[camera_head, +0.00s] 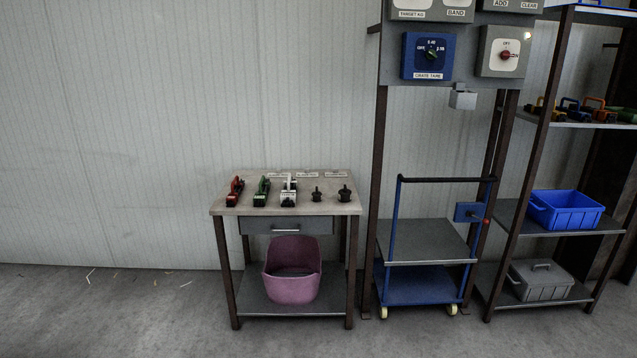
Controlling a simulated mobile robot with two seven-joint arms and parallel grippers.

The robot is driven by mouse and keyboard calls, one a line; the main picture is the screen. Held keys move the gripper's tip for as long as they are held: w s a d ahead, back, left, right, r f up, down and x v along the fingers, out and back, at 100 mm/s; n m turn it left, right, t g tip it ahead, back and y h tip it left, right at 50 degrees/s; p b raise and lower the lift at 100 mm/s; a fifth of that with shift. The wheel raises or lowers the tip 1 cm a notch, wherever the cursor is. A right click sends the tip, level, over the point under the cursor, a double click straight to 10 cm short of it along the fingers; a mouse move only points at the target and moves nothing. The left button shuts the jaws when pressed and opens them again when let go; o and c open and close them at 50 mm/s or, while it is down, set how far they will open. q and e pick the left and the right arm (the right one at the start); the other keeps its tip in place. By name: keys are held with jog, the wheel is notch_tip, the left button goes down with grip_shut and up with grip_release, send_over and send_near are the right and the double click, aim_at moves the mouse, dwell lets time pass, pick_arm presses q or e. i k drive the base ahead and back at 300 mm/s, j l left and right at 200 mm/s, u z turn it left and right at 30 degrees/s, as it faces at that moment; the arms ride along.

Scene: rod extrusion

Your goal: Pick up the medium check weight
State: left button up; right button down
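Two dark knobbed pieces that look like check weights stand upright on the right part of the small table (230,206). The left one (316,195) looks slightly smaller than the right one (345,194). I cannot tell which is the medium check weight; the labels behind them are too small to read. Neither of my grippers is in view.
A red tool (235,192), a green tool (262,192) and a white tool (288,192) share the tabletop. A pink bin (292,280) sits on its lower shelf. A blue-framed cart (428,254) and a rack (510,214) with a blue crate (566,212) stand right. Floor at left is mostly clear.

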aim_at(317, 196)
jog(key=i+z, duration=0.1)
jog(key=i, duration=0.7)
jog(key=i+j+z, duration=0.1)
jog(key=i, duration=0.7)
jog(key=i+j+z, duration=0.25)
jog(key=i+z, duration=0.15)
jog(key=i, duration=0.2)
jog(key=i+j+z, duration=0.4)
jog(key=i+j, duration=0.05)
jog(key=i, duration=0.1)
